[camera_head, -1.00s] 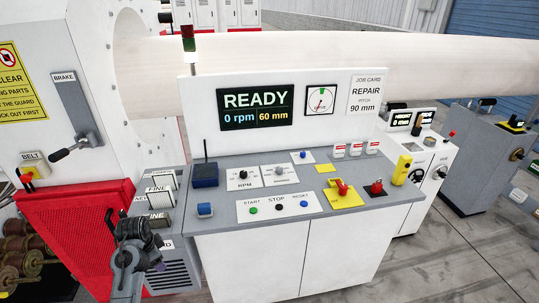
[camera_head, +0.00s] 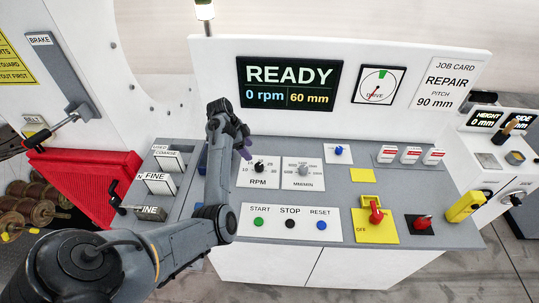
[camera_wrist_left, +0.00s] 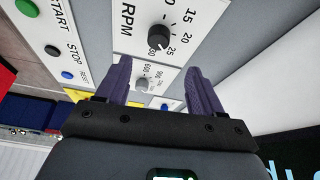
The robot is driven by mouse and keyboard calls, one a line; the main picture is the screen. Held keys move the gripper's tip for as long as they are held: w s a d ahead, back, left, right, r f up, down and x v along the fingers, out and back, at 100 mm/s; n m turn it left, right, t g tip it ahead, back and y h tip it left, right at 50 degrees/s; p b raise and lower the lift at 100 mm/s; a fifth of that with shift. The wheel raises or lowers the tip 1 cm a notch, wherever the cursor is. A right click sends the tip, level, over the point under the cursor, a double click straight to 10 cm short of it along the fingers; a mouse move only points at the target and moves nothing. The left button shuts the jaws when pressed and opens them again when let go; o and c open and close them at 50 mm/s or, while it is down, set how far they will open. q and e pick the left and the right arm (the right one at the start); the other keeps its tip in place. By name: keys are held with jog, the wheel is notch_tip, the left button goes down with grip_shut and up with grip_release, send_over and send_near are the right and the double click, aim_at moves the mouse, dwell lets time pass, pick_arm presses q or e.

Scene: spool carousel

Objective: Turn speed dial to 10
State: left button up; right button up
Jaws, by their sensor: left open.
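The speed dial, a black knob labelled RPM (camera_head: 259,165), sits on a white plate on the sloping console. The left wrist view shows this knob (camera_wrist_left: 159,37) with the numbers 15, 20, 25 and 30 around it; I cannot tell its exact setting. The display (camera_head: 290,84) reads READY, 0 rpm and 60 mm. My left gripper (camera_head: 245,147) is open and empty, just beyond and left of the dial. My right gripper is out of view.
A grey MM/MIN dial (camera_head: 302,170) sits right of the speed dial. The START (camera_head: 259,222), STOP (camera_head: 290,223) and RESET (camera_head: 322,225) buttons lie below. A red switch on yellow (camera_head: 376,215) is further right. The display panel rises behind.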

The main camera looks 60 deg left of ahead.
aim_at(259, 166)
pick_arm(q)
jog(key=x, duration=0.9)
jog(key=shift+s+d+f, duration=0.1)
jog(key=shift+d+f, duration=0.05)
jog(key=shift+f, duration=0.05)
jog(key=shift+w+d+f, duration=0.15)
jog(key=shift+w+f, duration=0.1)
jog(key=shift+f, duration=0.35)
jog(key=c, duration=1.1)
jog(key=shift+o, duration=0.2)
jog(key=shift+r+p, duration=0.1)
jog(key=shift+p, duration=0.25)
